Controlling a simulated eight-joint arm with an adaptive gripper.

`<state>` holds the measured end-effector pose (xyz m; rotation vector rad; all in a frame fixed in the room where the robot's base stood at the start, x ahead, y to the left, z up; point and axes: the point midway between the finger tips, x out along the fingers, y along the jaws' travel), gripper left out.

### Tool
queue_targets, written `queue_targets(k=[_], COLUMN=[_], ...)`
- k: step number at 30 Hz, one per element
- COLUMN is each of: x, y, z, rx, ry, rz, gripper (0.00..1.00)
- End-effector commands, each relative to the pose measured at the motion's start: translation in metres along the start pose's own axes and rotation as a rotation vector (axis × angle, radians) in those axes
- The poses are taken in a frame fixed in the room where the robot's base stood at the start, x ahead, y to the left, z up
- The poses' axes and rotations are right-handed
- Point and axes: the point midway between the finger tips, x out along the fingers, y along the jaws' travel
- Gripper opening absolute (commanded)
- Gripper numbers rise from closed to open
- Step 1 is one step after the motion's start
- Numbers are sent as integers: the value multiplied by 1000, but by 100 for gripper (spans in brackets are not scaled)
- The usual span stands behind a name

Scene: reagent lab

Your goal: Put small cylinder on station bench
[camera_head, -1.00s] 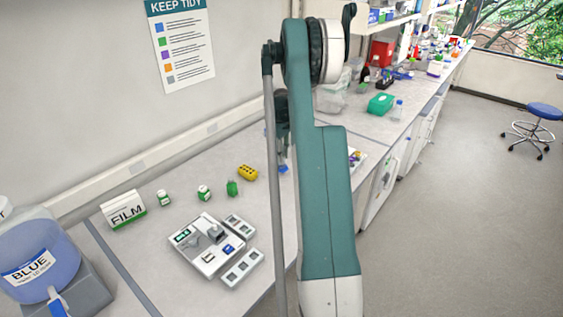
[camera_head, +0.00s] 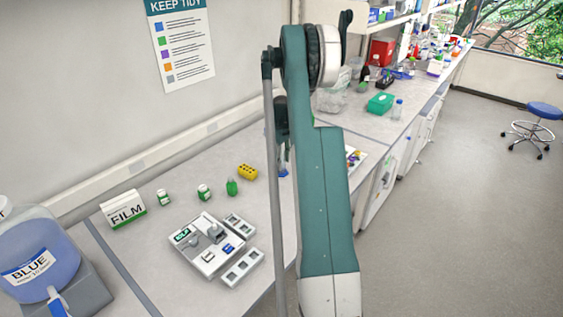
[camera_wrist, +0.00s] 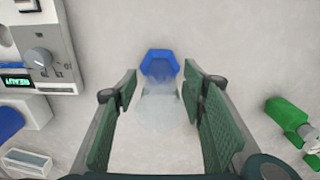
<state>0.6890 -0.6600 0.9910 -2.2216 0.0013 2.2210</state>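The small cylinder is a clear, translucent tube on a blue hexagonal base (camera_wrist: 159,65). In the wrist view it stands upright on the bench, seen from above. My gripper (camera_wrist: 162,88) is open, with one green-padded finger on each side of the tube and visible gaps between pads and tube. In the head view my arm hides most of the cylinder; a bit of blue base (camera_head: 283,173) shows beside the arm. The pale grey bench (camera_head: 215,166) runs along the wall.
A white instrument (camera_head: 193,256) with small white trays stands front left of the cylinder. A green bottle (camera_wrist: 288,115) lies right in the wrist view.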

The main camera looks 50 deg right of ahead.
Motion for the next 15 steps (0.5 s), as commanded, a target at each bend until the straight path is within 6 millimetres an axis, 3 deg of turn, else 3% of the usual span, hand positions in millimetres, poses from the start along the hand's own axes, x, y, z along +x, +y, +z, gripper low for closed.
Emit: queue_targets(k=[15], x=[-9], y=[0], z=[0], rx=[0], ry=[0], rz=[0], gripper=[41])
